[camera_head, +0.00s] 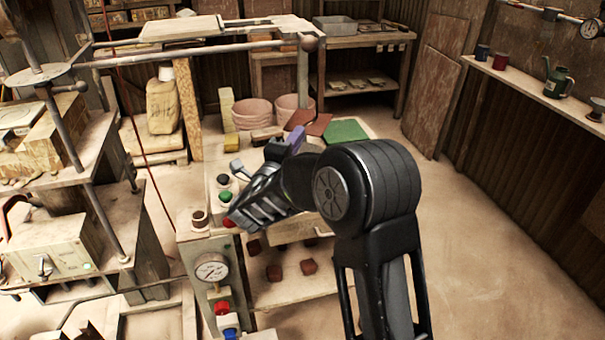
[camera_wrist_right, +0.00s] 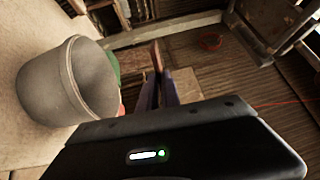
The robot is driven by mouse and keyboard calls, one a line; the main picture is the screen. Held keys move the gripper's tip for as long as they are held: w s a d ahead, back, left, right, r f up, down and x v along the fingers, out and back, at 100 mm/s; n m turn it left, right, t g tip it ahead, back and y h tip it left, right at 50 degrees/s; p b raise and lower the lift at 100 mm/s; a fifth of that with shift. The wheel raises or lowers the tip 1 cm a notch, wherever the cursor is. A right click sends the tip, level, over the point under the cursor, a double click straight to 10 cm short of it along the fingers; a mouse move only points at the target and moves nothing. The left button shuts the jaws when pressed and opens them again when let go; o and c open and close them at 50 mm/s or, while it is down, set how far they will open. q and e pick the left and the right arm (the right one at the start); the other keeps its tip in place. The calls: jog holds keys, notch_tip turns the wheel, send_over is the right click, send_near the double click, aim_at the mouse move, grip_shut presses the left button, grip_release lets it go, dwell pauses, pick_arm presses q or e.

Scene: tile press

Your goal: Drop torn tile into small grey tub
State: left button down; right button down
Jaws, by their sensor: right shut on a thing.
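My right gripper (camera_head: 296,137) is over the workbench in the head view, with its purple fingers partly hidden behind my own arm. In the right wrist view the fingers (camera_wrist_right: 159,93) are shut on a thin reddish-brown piece, the torn tile (camera_wrist_right: 156,54), seen nearly edge-on. A round grey tub (camera_wrist_right: 40,88) stands to the left of the fingers in that view, apart from them. I cannot make out this tub in the head view, where my arm covers part of the bench. My left gripper is not in view.
Two pink tubs (camera_head: 252,114) stand at the back of the bench. Red-brown tiles (camera_head: 320,124) and a green sheet (camera_head: 347,131) lie beside them. A gauge (camera_head: 211,270) and coloured buttons are at the front left. The floor at right is clear.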

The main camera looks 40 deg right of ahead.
jog(key=shift+f+b, duration=1.05)
jog(key=shift+f, duration=1.65)
jog(key=c, duration=1.5)
grip_release()
jog(key=shift+s+a, duration=0.1)
jog(key=r+b+v, duration=0.1)
jog(key=b+v, duration=0.2)
jog(key=v, duration=0.4)
jog(key=shift+s+a+f, duration=0.15)
jog(key=shift+a+f, duration=0.1)
jog(key=shift+f, duration=0.3)
